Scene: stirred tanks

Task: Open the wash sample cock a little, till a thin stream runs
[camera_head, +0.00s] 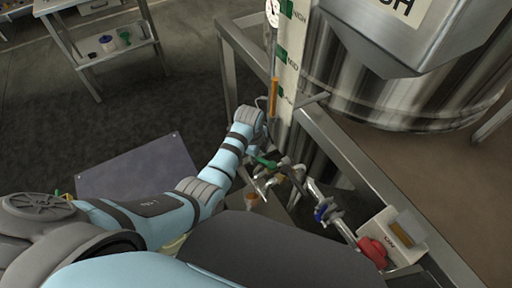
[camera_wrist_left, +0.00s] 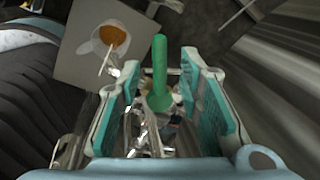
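A small cock with a green lever (camera_head: 265,162) sits on the pipework beside the tank stand. I take it as the wash sample cock, though no label on it is readable. In the left wrist view the green lever (camera_wrist_left: 160,72) stands between the teal pads of my left gripper (camera_wrist_left: 162,88). The fingers are apart, with a gap on both sides of the lever. A jug (camera_wrist_left: 118,28) with orange contents stands on a grey plate (camera_wrist_left: 80,68). A thin pale streak shows at the jug; I cannot tell if it is a stream. My right gripper is out of view.
A blue-handled valve (camera_head: 322,212) and a red handle (camera_head: 372,250) sit further along the pipe. A steel tank (camera_head: 400,105) and its frame (camera_head: 345,170) stand right of the arm. A gauge board (camera_head: 291,60) rises behind. A shelf trolley (camera_head: 118,52) stands at upper left.

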